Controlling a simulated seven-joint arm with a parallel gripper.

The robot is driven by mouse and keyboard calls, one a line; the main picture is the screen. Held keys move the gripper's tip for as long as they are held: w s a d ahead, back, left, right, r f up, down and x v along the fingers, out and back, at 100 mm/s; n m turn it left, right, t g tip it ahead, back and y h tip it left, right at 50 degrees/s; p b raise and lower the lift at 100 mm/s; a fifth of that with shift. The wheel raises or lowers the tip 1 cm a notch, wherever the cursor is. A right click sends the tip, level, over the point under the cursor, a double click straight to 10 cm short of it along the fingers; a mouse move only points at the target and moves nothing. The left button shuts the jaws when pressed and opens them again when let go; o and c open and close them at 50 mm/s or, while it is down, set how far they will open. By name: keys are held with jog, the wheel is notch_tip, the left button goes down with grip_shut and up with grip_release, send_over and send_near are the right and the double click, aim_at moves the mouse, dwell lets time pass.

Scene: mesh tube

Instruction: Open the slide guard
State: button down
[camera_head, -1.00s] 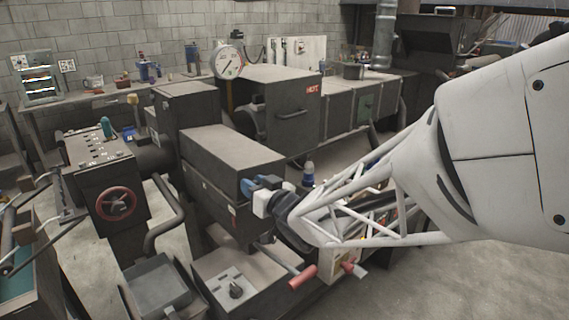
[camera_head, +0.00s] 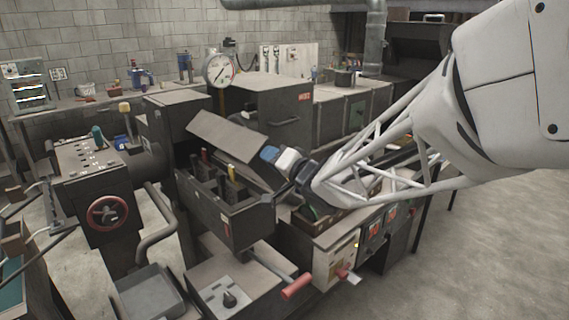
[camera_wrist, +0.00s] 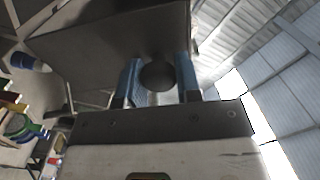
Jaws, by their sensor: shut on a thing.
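The slide guard (camera_head: 228,135) is a dark grey metal cover on the middle machine, tilted up and back, with the bay under it exposed. Its flat panel fills the upper part of the wrist view (camera_wrist: 105,42). My gripper (camera_head: 268,154) is at the guard's right end. In the wrist view, its two blue fingers are shut on a dark round knob (camera_wrist: 157,76) on the guard. In the head view, the knob is hidden by the fingers.
The open bay (camera_head: 222,205) holds several tools with coloured tops. A red-gripped lever (camera_head: 296,287) sticks out in front below. A control box with a red handwheel (camera_head: 107,212) stands left, and a pressure gauge (camera_head: 219,70) behind. Bare floor (camera_head: 480,255) lies at right.

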jog(key=w+d+f+m, duration=0.1)
jog(key=w+d+m, duration=0.5)
jog(key=m, duration=0.2)
jog(key=shift+w+d, duration=0.35)
jog(key=shift+m, duration=0.3)
jog(key=c, duration=0.8)
grip_release()
jog(key=shift+d, duration=0.1)
jog(key=shift+v, duration=3.8)
jog(key=shift+c, duration=0.4)
